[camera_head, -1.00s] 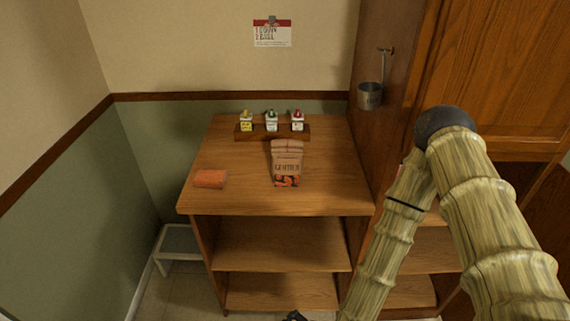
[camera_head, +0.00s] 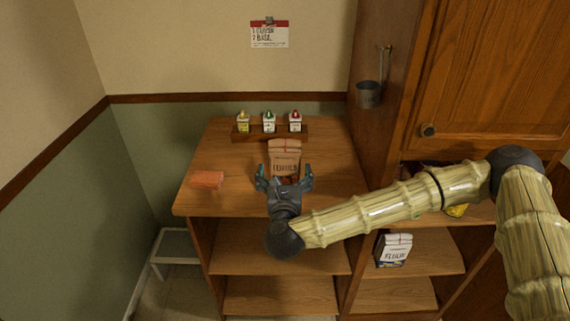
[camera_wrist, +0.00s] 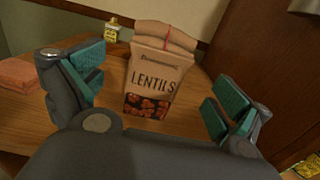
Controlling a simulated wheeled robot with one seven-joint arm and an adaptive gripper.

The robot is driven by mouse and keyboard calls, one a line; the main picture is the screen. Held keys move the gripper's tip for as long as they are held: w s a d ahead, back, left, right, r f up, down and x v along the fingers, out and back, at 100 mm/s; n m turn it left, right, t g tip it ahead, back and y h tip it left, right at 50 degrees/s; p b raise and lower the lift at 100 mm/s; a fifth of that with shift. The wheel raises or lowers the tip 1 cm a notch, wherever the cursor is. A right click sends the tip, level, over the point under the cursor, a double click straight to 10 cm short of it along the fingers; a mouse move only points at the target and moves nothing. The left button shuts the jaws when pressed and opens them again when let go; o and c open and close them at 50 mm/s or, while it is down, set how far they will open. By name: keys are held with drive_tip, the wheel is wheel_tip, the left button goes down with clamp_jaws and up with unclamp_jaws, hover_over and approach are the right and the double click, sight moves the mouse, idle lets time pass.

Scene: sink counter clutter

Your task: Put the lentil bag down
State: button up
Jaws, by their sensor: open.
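The lentil bag (camera_head: 285,155) is a brown paper bag with a folded top and a dark, red-orange patterned lower front. It stands on the wooden counter top (camera_head: 225,150), in front of the small bottle rack. In the wrist view the lentil bag (camera_wrist: 157,75) is upright, its LENTILS label facing me. My gripper (camera_head: 285,175) is open in front of the bag, with one finger toward each side. In the wrist view my gripper (camera_wrist: 160,95) shows a gap between each teal pad and the bag. The bag's lower part is partly hidden by my gripper in the head view.
A folded orange cloth (camera_head: 207,179) lies on the counter's left. A wooden rack (camera_head: 270,135) with 3 small bottles stands behind the bag. A tall cabinet (camera_head: 375,130) with a hanging metal cup (camera_head: 368,95) bounds the right. A flour bag (camera_head: 394,250) stands on a lower shelf.

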sight(285, 148)
drive_tip(key=w+p, duration=0.1)
drive_tip(key=w, duration=0.3)
drive_tip(key=shift+w+r, duration=0.1)
drive_tip(key=shift+w, duration=0.3)
drive_tip(key=w+p, duration=0.2)
drive_tip(key=w, duration=0.1)
drive_tip(key=w+p, duration=0.1)
drive_tip(key=shift+w+d+r, duration=0.1)
drive_tip(key=shift+w+r, duration=0.15)
drive_tip(key=shift+w+f+p, duration=0.15)
drive_tip(key=shift+w+p, duration=0.15)
drive_tip(key=shift+w, duration=0.15)
drive_tip(key=c, duration=1.2)
drive_tip(key=shift+c, duration=0.5)
drive_tip(key=shift+r, duration=0.2)
